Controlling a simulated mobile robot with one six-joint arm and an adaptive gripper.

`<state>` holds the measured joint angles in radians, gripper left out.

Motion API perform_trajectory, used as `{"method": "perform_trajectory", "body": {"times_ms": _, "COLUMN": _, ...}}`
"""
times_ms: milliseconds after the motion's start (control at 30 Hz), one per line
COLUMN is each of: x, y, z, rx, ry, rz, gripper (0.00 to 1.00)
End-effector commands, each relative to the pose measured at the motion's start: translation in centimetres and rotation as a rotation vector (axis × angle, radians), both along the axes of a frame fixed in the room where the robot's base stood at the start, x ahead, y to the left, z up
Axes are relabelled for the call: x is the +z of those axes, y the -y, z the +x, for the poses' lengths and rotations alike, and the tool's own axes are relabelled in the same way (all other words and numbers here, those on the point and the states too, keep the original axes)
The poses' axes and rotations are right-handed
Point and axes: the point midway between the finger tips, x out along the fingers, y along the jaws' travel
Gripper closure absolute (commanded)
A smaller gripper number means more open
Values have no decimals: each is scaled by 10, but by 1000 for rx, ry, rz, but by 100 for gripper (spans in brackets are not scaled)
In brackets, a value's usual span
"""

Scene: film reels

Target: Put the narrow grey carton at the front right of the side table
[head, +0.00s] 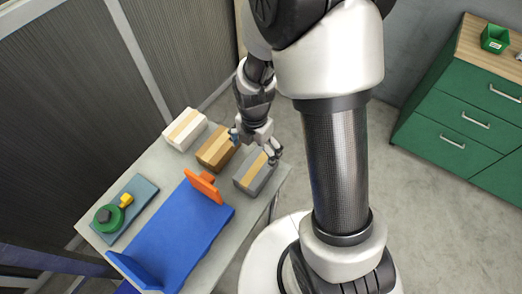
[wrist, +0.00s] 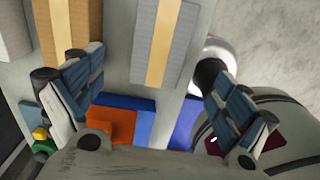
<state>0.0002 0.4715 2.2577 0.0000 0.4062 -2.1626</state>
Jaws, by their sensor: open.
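The grey carton (head: 256,174), with a tan stripe along its top, lies on the right end of the grey side table (head: 94,229) in the head view. It also shows at the top middle of the wrist view (wrist: 164,42). My gripper (head: 256,147) is open above the table by the grey and brown cartons, and partly covers the grey one. In the wrist view its fingers (wrist: 145,80) are spread wide with nothing between them. The grey carton lies beyond the fingertips there. I cannot tell the height of the gripper over the carton.
A brown carton (head: 216,146) and a white carton (head: 177,130) stand left of the grey one. A blue piece (head: 165,245), an orange upright piece (head: 204,186) and a mat with a green reel (head: 108,218) occupy the table's left. A green drawer cabinet (head: 456,125) stands at right.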

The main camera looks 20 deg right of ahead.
Motion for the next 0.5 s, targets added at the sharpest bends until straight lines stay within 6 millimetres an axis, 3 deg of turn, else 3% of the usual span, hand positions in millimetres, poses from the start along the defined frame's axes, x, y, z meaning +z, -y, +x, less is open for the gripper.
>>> {"method": "perform_trajectory", "body": {"times_ms": 133, "x": 49, "y": 0, "z": -1, "rx": -238, "ry": 58, "rz": 8, "gripper": 5}}
{"method": "perform_trajectory", "body": {"times_ms": 233, "x": 96, "y": 0, "z": -11, "rx": -513, "ry": 112, "rz": 32, "gripper": 5}}
{"method": "perform_trajectory", "body": {"times_ms": 400, "x": 167, "y": 1, "z": -44, "rx": -1025, "ry": 190, "rz": 113, "gripper": 5}}
{"method": "perform_trajectory", "body": {"times_ms": 500, "x": 201, "y": 1, "z": -70, "rx": -1323, "ry": 224, "rz": 182, "gripper": 5}}
